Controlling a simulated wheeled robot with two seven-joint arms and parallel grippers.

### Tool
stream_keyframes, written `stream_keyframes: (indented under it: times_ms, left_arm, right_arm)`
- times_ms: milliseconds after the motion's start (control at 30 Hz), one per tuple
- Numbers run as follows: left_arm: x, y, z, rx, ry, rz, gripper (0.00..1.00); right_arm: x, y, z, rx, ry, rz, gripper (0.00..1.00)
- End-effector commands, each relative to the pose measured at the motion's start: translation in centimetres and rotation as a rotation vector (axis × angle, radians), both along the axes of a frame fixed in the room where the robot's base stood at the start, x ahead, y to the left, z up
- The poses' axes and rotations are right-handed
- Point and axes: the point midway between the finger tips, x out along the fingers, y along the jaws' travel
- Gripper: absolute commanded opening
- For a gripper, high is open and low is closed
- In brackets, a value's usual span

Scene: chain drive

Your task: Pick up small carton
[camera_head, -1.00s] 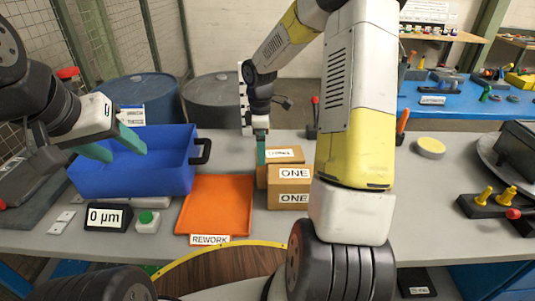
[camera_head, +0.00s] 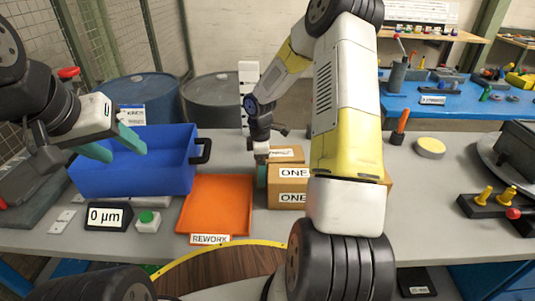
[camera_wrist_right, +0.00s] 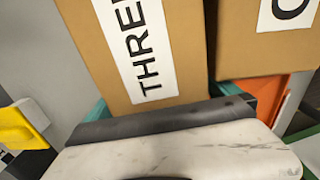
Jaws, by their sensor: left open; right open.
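A brown carton marked THREE (camera_wrist_right: 187,55) fills the middle of the right wrist view, with one teal finger of my right gripper (camera_wrist_right: 163,98) on each side of it. The jaws are open around its near part; contact cannot be told. In the head view this carton (camera_head: 286,154) is partly hidden behind a carton marked ONE (camera_head: 286,187). The ONE carton (camera_wrist_right: 268,52) also shows beside it in the right wrist view. My right gripper (camera_head: 262,174) is low at the cartons' left side in the head view. My left gripper (camera_head: 115,147) is open and empty above the blue bin.
The blue bin (camera_head: 172,178) and an orange REWORK tray (camera_head: 217,205) lie left of the cartons. A gauge reading 0 µm (camera_head: 106,216) and a green button (camera_head: 147,220) stand in front of the bin. An orange-handled tool (camera_head: 401,125) and a yellow disc (camera_head: 430,147) are to the right.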

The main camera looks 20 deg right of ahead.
Motion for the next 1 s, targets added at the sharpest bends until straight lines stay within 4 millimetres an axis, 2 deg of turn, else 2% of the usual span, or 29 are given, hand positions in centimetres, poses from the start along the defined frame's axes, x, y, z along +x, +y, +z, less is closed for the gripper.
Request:
stream_keyframes:
  times_ms: [67,500,833,1000]
  left_arm:
    - [0.0,0.0,0.0,0.0,0.0,0.0,0.51]
    - [0.0,0.0,0.0,0.0,0.0,0.0,0.51]
    - [0.0,0.0,0.0,0.0,0.0,0.0,0.51]
    - [0.0,0.0,0.0,0.0,0.0,0.0,0.51]
  right_arm:
    - [0.0,0.0,0.0,0.0,0.0,0.0,0.96]
    - [0.0,0.0,0.1,0.0,0.0,0.0,0.1]
    - [0.1,0.0,0.4,-0.002,-0.003,0.0,0.09]
    - [0.2,-0.1,1.5,-0.002,-0.006,0.0,0.09]
